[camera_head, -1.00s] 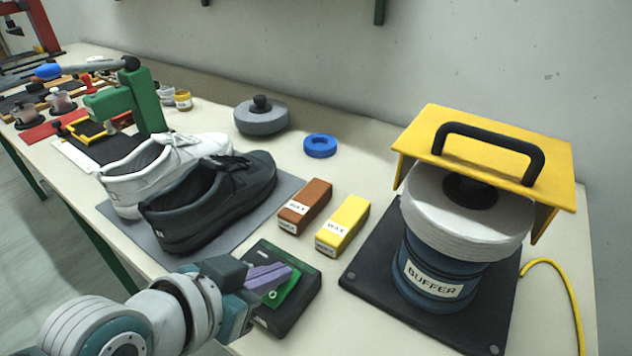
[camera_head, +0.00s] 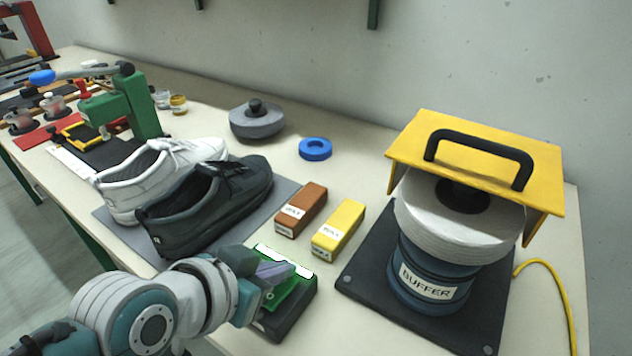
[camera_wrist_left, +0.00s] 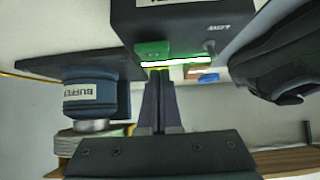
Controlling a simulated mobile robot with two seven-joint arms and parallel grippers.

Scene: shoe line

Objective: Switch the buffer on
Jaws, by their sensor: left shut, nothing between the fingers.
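The buffer (camera_head: 430,275) is a blue drum marked BUFFER with a white wheel (camera_head: 455,222) on top, on a dark base plate. I cannot tell whether the wheel turns. A black switch box (camera_head: 296,318) with a green rocker (camera_head: 290,297) and a glowing white-green bar (camera_head: 284,260) sits in front of it to the left. My left gripper (camera_head: 288,274) is shut and empty, its fingertips at the rocker and partly hiding it. In the left wrist view, the fingertips (camera_wrist_left: 158,74) are at the box beside the lit bar (camera_wrist_left: 175,63); contact is unclear. My right gripper is out of view.
A yellow guard (camera_head: 415,140) with a black handle stands over the wheel. Brown (camera_head: 300,210) and yellow (camera_head: 338,230) wax blocks lie behind the box. A white shoe (camera_head: 150,180) and a dark shoe (camera_head: 205,205) stand left on a grey mat. A yellow cable (camera_head: 562,290) runs right.

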